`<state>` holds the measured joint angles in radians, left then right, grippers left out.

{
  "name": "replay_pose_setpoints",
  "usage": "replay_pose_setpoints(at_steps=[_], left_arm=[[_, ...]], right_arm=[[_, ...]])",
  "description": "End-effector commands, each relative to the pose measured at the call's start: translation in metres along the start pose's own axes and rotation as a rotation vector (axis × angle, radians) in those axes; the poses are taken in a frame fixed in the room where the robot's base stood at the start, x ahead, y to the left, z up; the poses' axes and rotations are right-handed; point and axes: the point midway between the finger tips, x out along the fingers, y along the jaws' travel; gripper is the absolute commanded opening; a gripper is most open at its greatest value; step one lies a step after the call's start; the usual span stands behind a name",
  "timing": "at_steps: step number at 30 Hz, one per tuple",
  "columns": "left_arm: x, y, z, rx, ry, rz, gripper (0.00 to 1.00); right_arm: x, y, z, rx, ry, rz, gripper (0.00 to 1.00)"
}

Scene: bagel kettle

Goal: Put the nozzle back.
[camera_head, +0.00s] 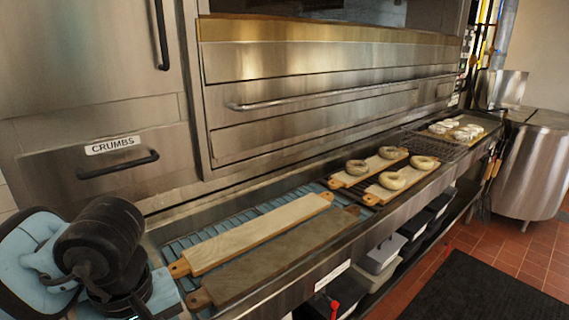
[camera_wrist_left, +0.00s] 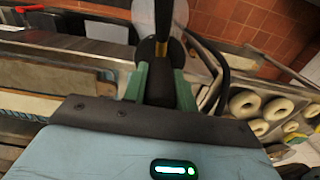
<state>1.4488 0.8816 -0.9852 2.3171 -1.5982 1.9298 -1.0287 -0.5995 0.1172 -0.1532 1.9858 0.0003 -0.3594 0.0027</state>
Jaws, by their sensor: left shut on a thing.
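My left gripper (camera_wrist_left: 160,66) shows in the left wrist view, its green fingers closed around the black nozzle (camera_wrist_left: 160,88). The nozzle has a dark, rounded part beyond the fingers, with a narrow yellow strip above it. A black hose (camera_wrist_left: 215,65) curves away to the right. In the head view my left arm is at the lower left, and its fingers and the nozzle cannot be made out there. The nozzle's holder cannot be made out with certainty. My right gripper is not in view.
Two bare long boards (camera_head: 255,235) lie on the counter rack; boards with several bagels (camera_head: 392,180) lie farther along. Several more bagels (camera_head: 456,129) are on a far rack. A steel kettle (camera_head: 537,165) stands at the right. A dark mat (camera_head: 470,295) lies on the tiled floor.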

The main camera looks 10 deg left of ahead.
Motion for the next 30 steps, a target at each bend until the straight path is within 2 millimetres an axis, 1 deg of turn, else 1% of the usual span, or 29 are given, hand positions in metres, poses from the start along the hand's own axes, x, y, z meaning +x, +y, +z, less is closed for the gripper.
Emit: replay_pose_setpoints(at_steps=[1, 3, 9, 15, 21, 30], left_arm=[[0.003, 0.003, -0.002, 0.059, 0.000, 0.001, 0.00], [0.009, 0.008, -0.004, 0.149, 0.000, 0.002, 0.00], [0.032, 0.018, -0.012, 0.405, -0.001, 0.002, 0.00], [0.051, 0.024, -0.018, 0.619, -0.001, 0.002, 0.00], [0.063, 0.026, -0.021, 0.737, -0.003, 0.002, 0.00], [0.066, 0.026, -0.022, 0.762, -0.004, 0.002, 0.00]], right_arm=[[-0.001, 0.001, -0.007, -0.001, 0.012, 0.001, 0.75], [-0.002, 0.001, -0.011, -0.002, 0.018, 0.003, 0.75], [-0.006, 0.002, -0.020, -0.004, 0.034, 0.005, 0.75], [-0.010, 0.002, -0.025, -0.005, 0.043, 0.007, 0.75], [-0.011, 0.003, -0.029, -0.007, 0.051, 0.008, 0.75], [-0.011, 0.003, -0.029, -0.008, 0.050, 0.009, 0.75]])
